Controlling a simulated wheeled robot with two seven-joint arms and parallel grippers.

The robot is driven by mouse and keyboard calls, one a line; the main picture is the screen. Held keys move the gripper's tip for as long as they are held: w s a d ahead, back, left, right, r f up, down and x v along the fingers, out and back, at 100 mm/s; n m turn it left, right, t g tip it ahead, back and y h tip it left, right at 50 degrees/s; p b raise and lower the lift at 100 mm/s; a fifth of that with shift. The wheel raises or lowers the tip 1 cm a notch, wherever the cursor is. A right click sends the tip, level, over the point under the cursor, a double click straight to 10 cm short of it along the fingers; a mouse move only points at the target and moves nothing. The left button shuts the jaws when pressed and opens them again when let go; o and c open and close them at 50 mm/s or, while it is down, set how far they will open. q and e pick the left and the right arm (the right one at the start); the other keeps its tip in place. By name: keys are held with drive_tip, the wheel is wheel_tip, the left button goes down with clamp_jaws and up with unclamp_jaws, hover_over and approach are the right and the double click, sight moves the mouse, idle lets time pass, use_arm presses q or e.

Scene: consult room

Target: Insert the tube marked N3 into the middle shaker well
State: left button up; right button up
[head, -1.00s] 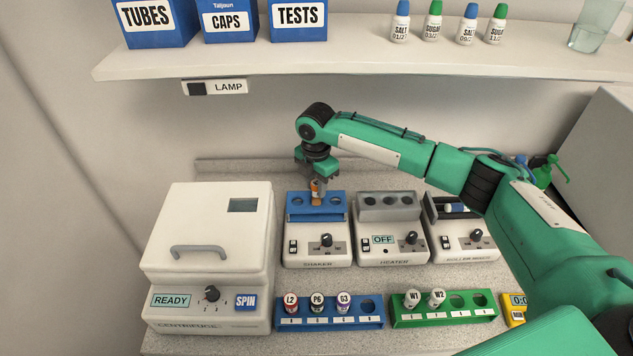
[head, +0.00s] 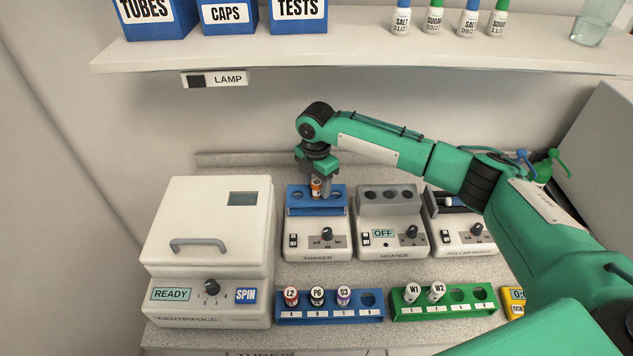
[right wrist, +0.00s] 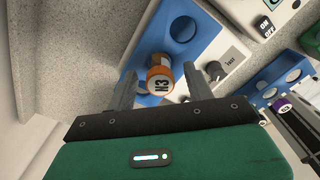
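The tube marked N3 (head: 316,188), with an orange cap, stands in the middle well of the blue shaker block (head: 292,211). In the right wrist view a gap shows between the cap and each finger of the gripper (right wrist: 160,92). The tube's lower part is hidden in the block. My left gripper is not in view.
The grey heater (head: 393,240) and the roller mixer (head: 465,238) stand right of the shaker, the white centrifuge (head: 210,230) left. In front are a blue rack (head: 372,315) with tubes L2, P6 and G3 and a green rack (head: 460,311) with W1 and W2. A shelf (head: 360,55) hangs above.

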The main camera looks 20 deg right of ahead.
drive_tip(key=shift+r+b, duration=0.3)
drive_tip(key=shift+r, duration=0.15)
wheel_tip(320, 180, up, 5)
drive_tip(key=shift+r+b, duration=0.1)
drive_tip(key=shift+b, duration=0.9)
drive_tip(key=shift+r, duration=0.7)
